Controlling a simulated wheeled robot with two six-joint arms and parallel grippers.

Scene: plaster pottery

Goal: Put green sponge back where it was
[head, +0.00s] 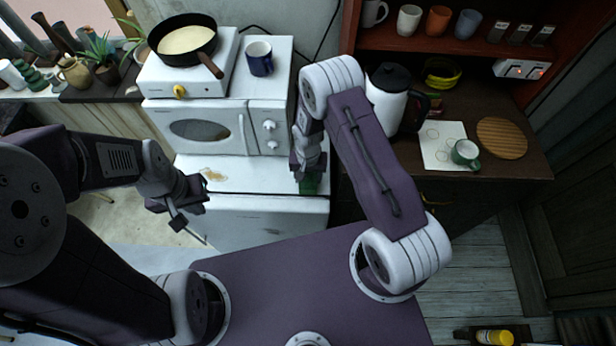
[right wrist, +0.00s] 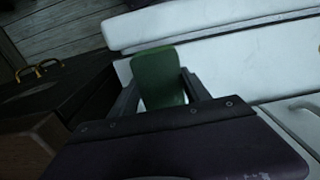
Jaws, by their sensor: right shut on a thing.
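The green sponge (head: 311,184) is in my right gripper (head: 309,178), over the right end of the low white surface (head: 245,178) in front of the microwave. In the right wrist view the sponge (right wrist: 158,78) stands between the two fingers (right wrist: 160,95), which are shut on it. White panels lie behind it; I cannot tell whether it touches the surface. My left gripper (head: 187,214) is at the left end of the white surface, with its fingers apart and nothing visible between them. A brown stain (head: 213,174) marks the white surface.
A white microwave (head: 205,130) bears a hot plate with a pan (head: 184,40) and a blue mug (head: 259,60). At right, a dark counter holds a kettle (head: 390,95), a green mug (head: 466,153) on a white sheet (head: 433,140), and a round wooden board (head: 502,138).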

